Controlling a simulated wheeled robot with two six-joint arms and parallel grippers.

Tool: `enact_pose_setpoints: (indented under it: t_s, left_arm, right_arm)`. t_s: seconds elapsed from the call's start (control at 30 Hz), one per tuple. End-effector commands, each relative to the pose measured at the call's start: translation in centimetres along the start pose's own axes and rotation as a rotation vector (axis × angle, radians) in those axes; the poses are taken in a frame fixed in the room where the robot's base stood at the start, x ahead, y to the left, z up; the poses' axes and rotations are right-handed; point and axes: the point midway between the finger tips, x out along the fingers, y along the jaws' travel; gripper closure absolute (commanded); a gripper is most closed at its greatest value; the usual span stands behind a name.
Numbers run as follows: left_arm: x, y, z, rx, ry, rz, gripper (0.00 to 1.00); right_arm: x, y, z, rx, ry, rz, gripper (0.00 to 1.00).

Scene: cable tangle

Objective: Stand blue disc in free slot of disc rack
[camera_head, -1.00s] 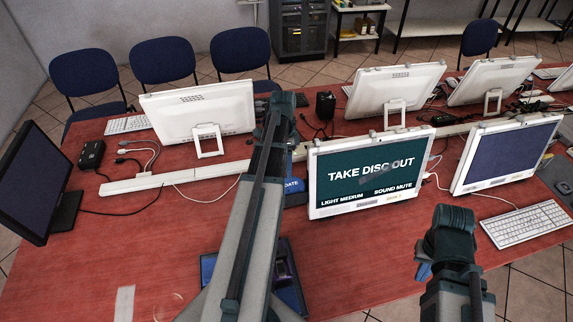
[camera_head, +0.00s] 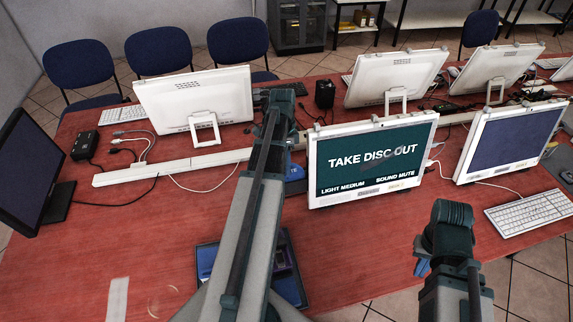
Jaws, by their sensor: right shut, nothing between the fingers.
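My left arm rises through the middle, and its fingers are hidden behind its own links. A dark blue tray-like holder (camera_head: 206,262) lies on the table, partly covered by that arm; a small purple piece (camera_head: 280,257) shows in it. I cannot tell whether this holder is the disc rack, and no free slot can be made out. My right arm stands at lower right. My right gripper (camera_head: 421,268) is mostly hidden by its own arm; a small blue part shows at its left side, and it is shut and empty. I cannot make out a blue disc.
A monitor (camera_head: 372,162) reading "TAKE DISC OUT" stands between my arms. A blue object (camera_head: 295,173) lies left of it, partly hidden. Another monitor (camera_head: 510,140) and a keyboard (camera_head: 530,213) are at right. A white power strip (camera_head: 165,167) crosses the table among cables. The left-front red tabletop (camera_head: 90,255) is mostly clear.

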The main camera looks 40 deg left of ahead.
Motion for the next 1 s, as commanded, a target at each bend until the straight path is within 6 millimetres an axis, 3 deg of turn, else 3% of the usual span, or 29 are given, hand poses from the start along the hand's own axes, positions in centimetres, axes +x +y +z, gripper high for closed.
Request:
enact_pose_setpoints:
  t_s: [0.03,0.13,0.53,1.0]
  left_arm:
    - [0.0,0.0,0.0,0.000,0.000,0.000,0.82]
    - [0.0,0.0,0.0,0.000,0.000,0.000,1.00]
    - [-0.3,0.0,0.0,0.000,0.000,0.000,1.00]
    - [-3.4,0.0,0.0,-0.001,0.000,0.000,1.00]
  right_arm:
    - [0.0,0.0,0.0,0.000,0.000,0.000,1.00]
    - [0.0,0.0,0.0,0.000,0.000,0.000,1.00]
    - [-0.3,0.0,0.0,0.000,0.000,0.000,1.00]
    - [-3.3,0.3,0.2,-0.001,0.000,0.000,1.00]
